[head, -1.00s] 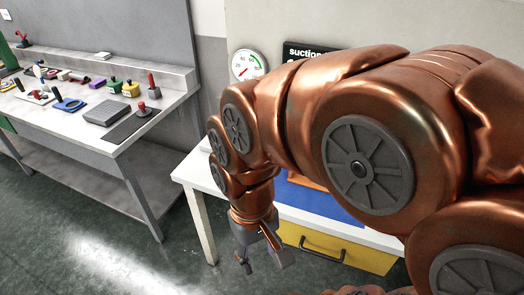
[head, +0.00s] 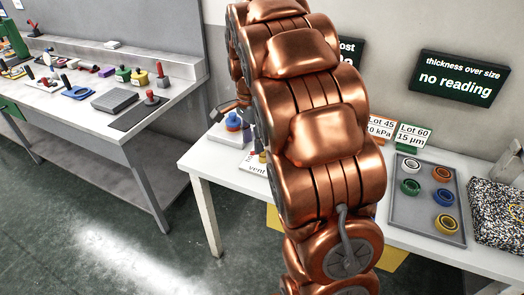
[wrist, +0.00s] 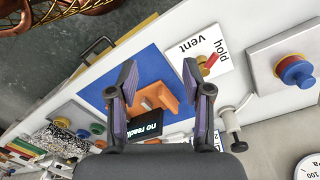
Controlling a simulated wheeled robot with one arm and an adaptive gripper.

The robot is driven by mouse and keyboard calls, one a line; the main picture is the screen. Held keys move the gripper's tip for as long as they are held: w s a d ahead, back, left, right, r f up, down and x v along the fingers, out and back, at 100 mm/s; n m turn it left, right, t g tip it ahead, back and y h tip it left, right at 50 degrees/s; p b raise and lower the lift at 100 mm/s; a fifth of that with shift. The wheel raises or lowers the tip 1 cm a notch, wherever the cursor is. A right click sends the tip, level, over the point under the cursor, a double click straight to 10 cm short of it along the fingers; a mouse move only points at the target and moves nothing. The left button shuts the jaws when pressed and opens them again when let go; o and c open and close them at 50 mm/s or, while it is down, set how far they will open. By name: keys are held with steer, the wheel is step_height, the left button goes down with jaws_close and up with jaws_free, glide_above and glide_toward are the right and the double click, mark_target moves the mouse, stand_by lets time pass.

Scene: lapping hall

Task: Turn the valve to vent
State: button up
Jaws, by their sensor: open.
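The valve (wrist: 211,62) has a red lever on a brass-coloured body and sits on a white plate (wrist: 182,65) marked "vent" and "hold". In the wrist view its lever seems to lean toward the "hold" side. In the head view part of the plate (head: 256,165) with "vent" shows, and my arm hides most of the valve. My gripper (wrist: 157,75) is open and empty in the wrist view, with its right finger close to the plate's left edge in the picture. I cannot tell its height above the table.
An orange bracket-like piece (wrist: 151,96) on a blue mat (wrist: 104,91) shows between my fingers. A stacked blue, red and yellow knob (wrist: 295,70) stands right of the valve. A grey tray (head: 398,207) of coloured rings lies right. A tool-covered bench (head: 70,120) stands left.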

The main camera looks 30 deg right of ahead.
steer(key=w+d+f+m, duration=0.2)
steer(key=w+d, duration=0.1)
steer(key=w+d+f+m, duration=0.2)
steer(key=d, duration=0.1)
steer(key=w+d+f+m+b, duration=0.1)
steer(key=w+d+f+m, duration=0.1)
steer(key=w+d, duration=0.1)
steer(key=shift+w+d+m, duration=0.15)
steer(key=shift+w+m, duration=0.15)
steer(key=shift+s+f+p, duration=0.1)
steer(key=shift+f+p, duration=0.7)
steer(key=shift+f, duration=3)
steer(key=shift+c, duration=0.3)
jaws_close()
steer(key=shift+a, duration=0.25)
steer(key=shift+d, duration=0.1)
